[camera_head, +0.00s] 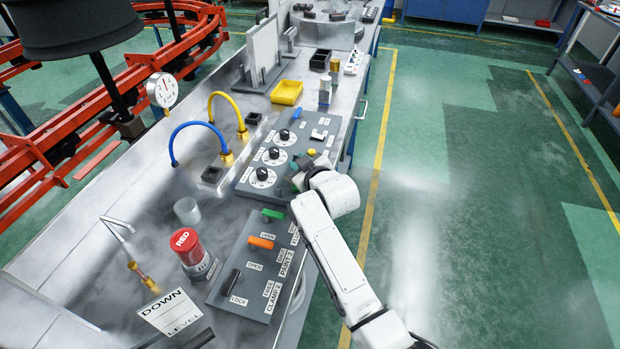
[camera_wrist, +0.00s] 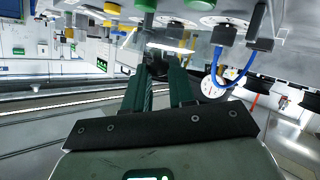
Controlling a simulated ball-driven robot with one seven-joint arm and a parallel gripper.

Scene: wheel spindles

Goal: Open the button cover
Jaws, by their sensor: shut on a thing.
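My gripper (camera_head: 300,172) is at the right edge of the grey knob panel (camera_head: 243,183), below a yellow button (camera_head: 311,152). In the wrist view my gripper's dark green fingers (camera_wrist: 155,72) are close together. A thin pale, clear-looking edge (camera_wrist: 172,47) shows at the fingertips; it looks like the button cover, and my gripper appears shut on it. The cover's full shape and how far it is tilted cannot be told. In the head view the arm and gripper hide this spot.
Black dial knobs (camera_head: 262,174) line the panel left of my gripper. A lever panel with green (camera_head: 272,215), orange (camera_head: 260,242) and black levers lies nearer. Blue (camera_head: 195,124) and yellow hoses arch to the left. A red button (camera_head: 186,241) stands nearby. The floor at right is clear.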

